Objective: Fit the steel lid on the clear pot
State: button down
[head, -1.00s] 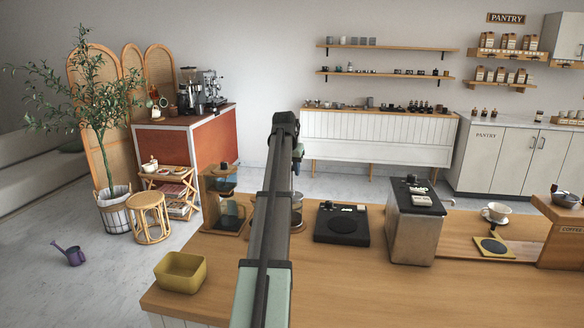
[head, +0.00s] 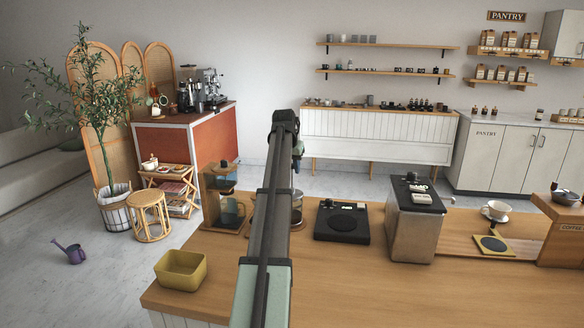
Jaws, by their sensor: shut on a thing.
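My gripper (head: 297,164) hangs at the far end of my arm, mostly hidden behind the arm's last links. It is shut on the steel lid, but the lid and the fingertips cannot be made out. The clear pot (head: 297,208) stands on the wooden counter below my gripper. My arm covers its left part, and only its right side shows. The gripper is above the pot, and the exact gap between lid and rim cannot be judged.
A wooden dripper stand (head: 222,198) with glassware is close left of the pot. A black scale (head: 342,224) and a steel box-shaped machine (head: 412,232) stand to the right. A yellow bin (head: 181,271) sits at the front left. The front counter (head: 390,295) is clear.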

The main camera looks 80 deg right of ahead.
jog(key=shift+f, duration=0.6)
dwell(0.3)
jog(key=c, duration=1.1)
grip_release()
jog(key=shift+c, duration=0.2)
jog(key=shift+r, duration=0.15)
jog(key=v, duration=1)
jog(key=shift+a+r, duration=0.25)
jog(key=shift+r, duration=0.05)
jog(key=shift+w, duration=0.15)
